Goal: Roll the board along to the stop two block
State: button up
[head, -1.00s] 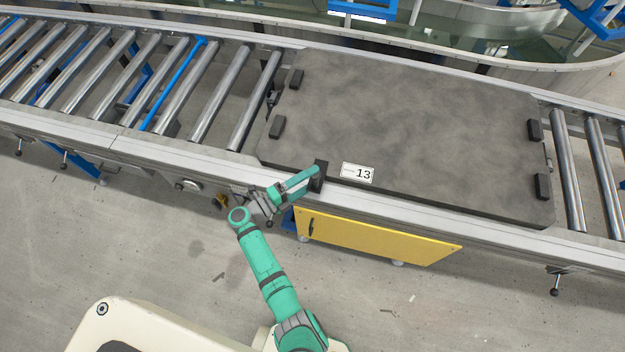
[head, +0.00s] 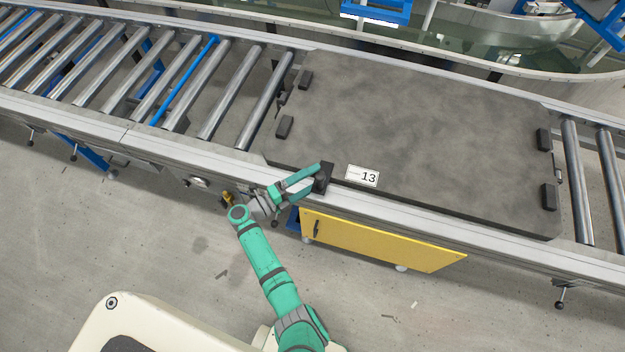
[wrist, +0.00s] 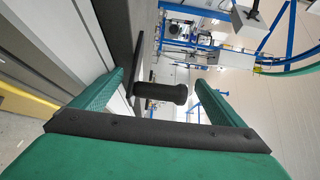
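The board (head: 420,130) is a large dark grey slab lying flat on the roller conveyor, with a white label 13 (head: 362,176) near its front edge. A black upright handle (head: 323,178) stands at that edge, left of the label. My gripper (head: 305,178) is at the handle, reaching from the front side. In the wrist view, the black handle (wrist: 160,92) lies between my two green fingers, with visible gaps on both sides, so the gripper looks open around it. I cannot make out for certain which part is the stop two block.
A metal side rail (head: 190,153) runs along the front. The floor in front is mostly clear.

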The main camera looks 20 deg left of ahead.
jog(key=shift+s, duration=0.1)
jog(key=v, duration=1)
jog(key=shift+s+a, duration=0.2)
jog(key=s+d+r+n+y, duration=0.5)
jog(key=s+d+r+n, duration=0.3)
jog(key=s+d+n, duration=0.4)
jog(key=s+d+r+n+y, duration=0.5)
jog(key=s+d+r+n, duration=0.4)
jog(key=s+d+n, duration=0.3)
jog(key=shift+d+n+t+y, duration=0.3)
jog(key=shift+d+n, duration=0.25)
jog(key=shift+n, duration=0.05)
jog(key=shift+r, duration=0.1)
